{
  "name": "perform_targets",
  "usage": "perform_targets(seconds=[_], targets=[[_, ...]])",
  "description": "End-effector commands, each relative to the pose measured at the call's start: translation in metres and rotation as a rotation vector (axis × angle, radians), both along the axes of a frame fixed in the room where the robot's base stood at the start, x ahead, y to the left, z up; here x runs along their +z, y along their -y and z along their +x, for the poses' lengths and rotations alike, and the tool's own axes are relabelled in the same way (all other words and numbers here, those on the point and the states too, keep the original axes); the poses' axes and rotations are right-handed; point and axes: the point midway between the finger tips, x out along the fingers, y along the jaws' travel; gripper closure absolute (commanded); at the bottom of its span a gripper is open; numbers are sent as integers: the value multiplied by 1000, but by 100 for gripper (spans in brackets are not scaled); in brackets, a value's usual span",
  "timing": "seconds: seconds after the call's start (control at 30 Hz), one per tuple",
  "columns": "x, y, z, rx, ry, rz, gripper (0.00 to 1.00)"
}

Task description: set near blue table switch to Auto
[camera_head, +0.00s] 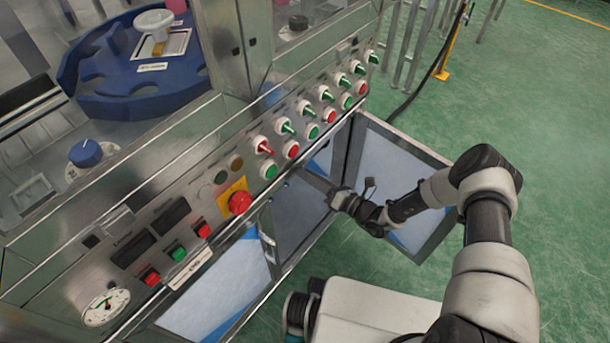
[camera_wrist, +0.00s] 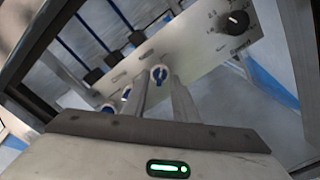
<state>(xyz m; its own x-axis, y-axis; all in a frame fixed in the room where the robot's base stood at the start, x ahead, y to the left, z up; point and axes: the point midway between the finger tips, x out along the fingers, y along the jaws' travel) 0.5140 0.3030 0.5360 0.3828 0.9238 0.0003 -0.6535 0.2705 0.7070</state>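In the wrist view, a light metal panel carries blue knobs, one (camera_wrist: 158,75) just beyond my fingertips and two more (camera_wrist: 126,93) to its lower left. The labels beside them are too blurred to read, so I cannot tell their settings or which belongs to the blue table. My gripper (camera_wrist: 160,82) looks open, its two fingers apart with the nearest blue knob in line between their tips; contact is unclear. In the head view, my gripper (camera_head: 312,180) reaches into an opening under the machine's front panel. The round blue table (camera_head: 125,105) is at the upper left.
A black knob (camera_wrist: 235,20) sits on the panel at the right. Above the opening are red and green levers (camera_head: 287,127) and buttons. A red emergency button (camera_head: 239,202) is to their left. An open cabinet door (camera_head: 428,232) stands beside my arm. Green floor lies right.

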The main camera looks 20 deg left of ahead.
Motion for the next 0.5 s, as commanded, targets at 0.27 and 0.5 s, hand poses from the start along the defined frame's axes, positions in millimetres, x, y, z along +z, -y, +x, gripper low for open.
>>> perform_targets(seconds=[0.27,0.5], targets=[[0,-17,7,0,0,0,74],[0,-16,7,0,0,0,78]])
